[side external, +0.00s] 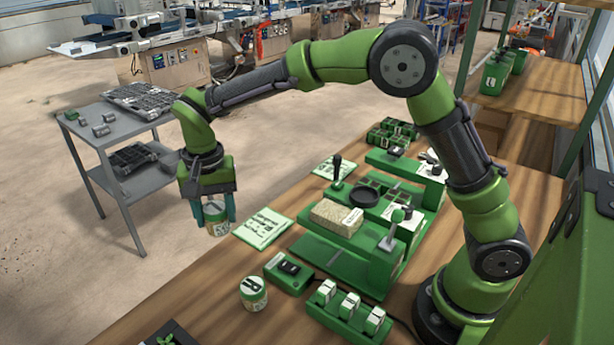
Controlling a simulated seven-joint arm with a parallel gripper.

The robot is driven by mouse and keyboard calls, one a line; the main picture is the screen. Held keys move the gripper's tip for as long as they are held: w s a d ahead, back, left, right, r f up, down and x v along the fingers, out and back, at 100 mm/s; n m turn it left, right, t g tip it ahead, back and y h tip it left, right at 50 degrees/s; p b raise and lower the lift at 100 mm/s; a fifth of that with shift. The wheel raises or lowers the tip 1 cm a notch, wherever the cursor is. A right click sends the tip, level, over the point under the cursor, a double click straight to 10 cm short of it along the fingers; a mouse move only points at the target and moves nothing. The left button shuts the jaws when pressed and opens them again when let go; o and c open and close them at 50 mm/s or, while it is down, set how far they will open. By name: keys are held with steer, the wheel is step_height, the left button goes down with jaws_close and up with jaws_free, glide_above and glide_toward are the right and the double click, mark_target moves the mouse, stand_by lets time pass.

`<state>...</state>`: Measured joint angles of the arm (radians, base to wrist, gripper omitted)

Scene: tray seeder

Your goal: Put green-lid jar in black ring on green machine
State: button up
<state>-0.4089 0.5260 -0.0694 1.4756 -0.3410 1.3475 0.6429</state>
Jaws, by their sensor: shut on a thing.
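My gripper (213,208) is shut on a small jar (217,228) and holds it upright in the air near the left edge of the wooden bench. The held jar has a pale body; its lid is partly hidden between the fingers, and its colour is hard to tell. A second jar (253,294) with a pale label and a greenish lid stands on the bench at the front. The green machine (333,262) is right of my gripper. Its black ring (363,196) lies on top, behind a tan block, with nothing visible in it.
A black-knobbed lever (337,171) stands left of the ring and another lever (390,240) at the front right. A green box (288,272) and a rack of white-topped pieces (345,311) sit in front. A green-and-white card (263,229) lies between my gripper and the machine.

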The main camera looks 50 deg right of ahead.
steer(key=d+r+m, duration=0.2)
steer(key=d+r, duration=0.4)
steer(key=d, duration=0.7)
steer(key=s+d+r, duration=0.5)
steer(key=s+d, duration=0.6)
steer(key=d, duration=0.2)
steer(key=n, duration=0.3)
glide_above(364, 198)
step_height(364, 198, down, 12)
steer(key=shift+r, duration=0.25)
steer(key=shift+f, duration=0.1)
steer(key=o, duration=1.1)
steer(key=shift+c, duration=0.2)
